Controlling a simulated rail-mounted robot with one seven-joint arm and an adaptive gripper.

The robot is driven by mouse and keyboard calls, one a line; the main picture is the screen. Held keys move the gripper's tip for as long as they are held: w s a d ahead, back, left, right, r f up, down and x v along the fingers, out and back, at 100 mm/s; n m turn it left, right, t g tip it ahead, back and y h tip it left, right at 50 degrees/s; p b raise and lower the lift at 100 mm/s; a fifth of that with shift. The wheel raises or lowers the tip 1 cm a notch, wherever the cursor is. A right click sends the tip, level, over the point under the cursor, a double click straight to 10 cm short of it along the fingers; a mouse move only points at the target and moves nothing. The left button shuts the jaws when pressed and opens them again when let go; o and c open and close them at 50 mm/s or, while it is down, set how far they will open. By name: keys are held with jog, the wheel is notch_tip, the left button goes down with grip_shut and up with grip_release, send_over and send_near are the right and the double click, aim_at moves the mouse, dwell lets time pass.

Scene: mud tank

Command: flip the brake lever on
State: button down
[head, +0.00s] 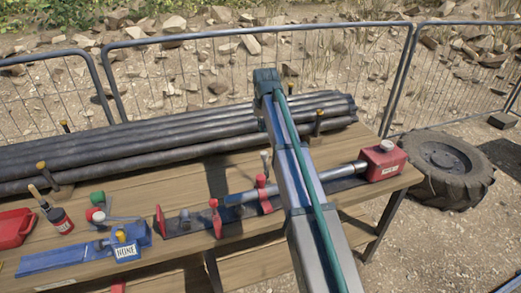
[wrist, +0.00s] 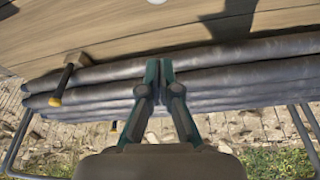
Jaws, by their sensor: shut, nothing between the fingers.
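No lever in view is readably marked as the brake lever, so I cannot tell which it is. Candidates in the head view are a small grey-topped lever (head: 265,158) behind a red clamp (head: 263,196), and the knobbed handles on the blue fixture, one with a green knob (head: 97,198). The fixture's label (head: 125,251) seems to read "HONE". My gripper (wrist: 159,68) shows in the wrist view, shut and empty, with its teal fingertips together over the dark pipes (wrist: 235,78). No lever is at its fingertips. In the head view, my gripper cannot be made out.
The wooden bench (head: 190,182) carries the pipes along its back, held by posts with yellow caps (wrist: 55,102). Behind is a mesh fence (head: 200,75); a tyre (head: 440,170) lies right.

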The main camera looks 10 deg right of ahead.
jog(key=shift+f, duration=0.15)
notch_tip(320, 180, down, 9)
jog(key=s+p, duration=0.1)
jog(key=p, duration=0.4)
dwell(0.4)
jog(key=shift+s+f, duration=0.1)
jog(key=shift+s, duration=0.05)
